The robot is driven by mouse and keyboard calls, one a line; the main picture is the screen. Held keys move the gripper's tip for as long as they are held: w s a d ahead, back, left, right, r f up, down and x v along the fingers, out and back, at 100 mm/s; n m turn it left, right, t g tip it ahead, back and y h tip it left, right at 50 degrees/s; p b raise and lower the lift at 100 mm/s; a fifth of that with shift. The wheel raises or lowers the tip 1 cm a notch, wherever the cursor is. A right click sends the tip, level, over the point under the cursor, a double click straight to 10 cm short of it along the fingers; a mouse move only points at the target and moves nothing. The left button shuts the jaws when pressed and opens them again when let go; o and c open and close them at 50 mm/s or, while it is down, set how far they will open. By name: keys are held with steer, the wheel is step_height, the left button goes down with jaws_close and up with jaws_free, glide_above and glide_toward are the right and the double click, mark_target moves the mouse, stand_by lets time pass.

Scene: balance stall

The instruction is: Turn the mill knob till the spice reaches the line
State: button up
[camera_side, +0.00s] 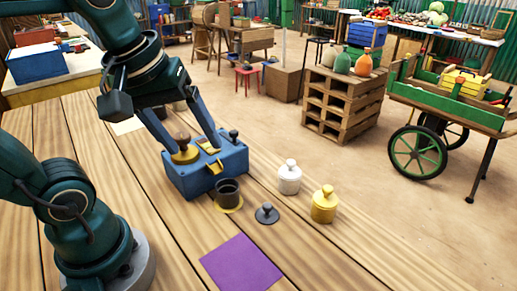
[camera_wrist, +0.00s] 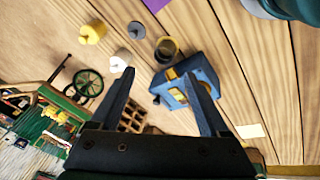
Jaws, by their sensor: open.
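The mill is a blue box (camera_side: 208,180) on the plank table, with a brown knob on a brass disc (camera_side: 185,153) at its top left and a small black knob (camera_side: 234,136) at its top right. A yellow spout is on its front. The mill also shows in the wrist view (camera_wrist: 187,68), partly behind a finger. A dark cup (camera_side: 228,188) stands on a yellow round base before the mill; no spice or line can be made out. My gripper (camera_side: 197,146) is open above the mill, its left finger close to the brown knob. I cannot tell whether they touch.
A flat purple mat (camera_side: 240,264) lies nearer the front. The planks left of the mat are clear.

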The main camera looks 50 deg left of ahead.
steer(key=w+a+n+g, duration=0.2)
steer(key=w+a+n, duration=0.2)
steer(key=a+n, duration=0.35)
steer(key=n+g, duration=0.2)
steer(key=n, duration=0.4)
glide_above(181, 135)
step_height(181, 135, down, 2)
steer(key=shift+w+d+f+h, duration=0.1)
steer(key=shift+f+h, duration=0.1)
steer(key=shift+h, duration=0.1)
steer(key=shift+f, duration=2.55)
jaws_close()
